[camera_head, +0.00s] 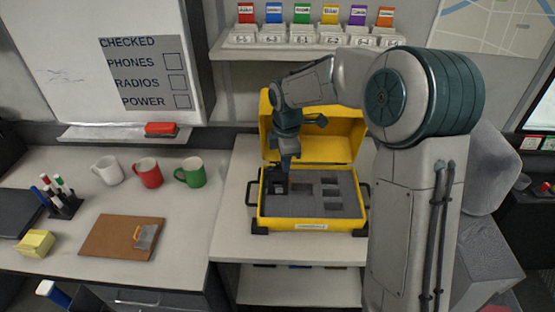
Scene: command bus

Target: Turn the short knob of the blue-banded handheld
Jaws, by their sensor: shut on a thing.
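A yellow case (262,212) stands open on the counter, its lid (340,140) raised at the back. Its grey foam insert has several cut-outs. A small dark handheld (281,188) sits in the left part of the foam; its band colour and knobs are too small to make out. My gripper (284,174) points down over the case's left side, directly above the handheld. It is shut on the top of the handheld, seemingly at a knob; which knob I cannot tell. My gripper hides part of the handheld.
White, red and green mugs (190,172), a clipboard (122,238) and a pen holder (64,205) are on the left counter. A shelf (300,48) with coloured tags is above the case. The raised lid stands close behind my gripper.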

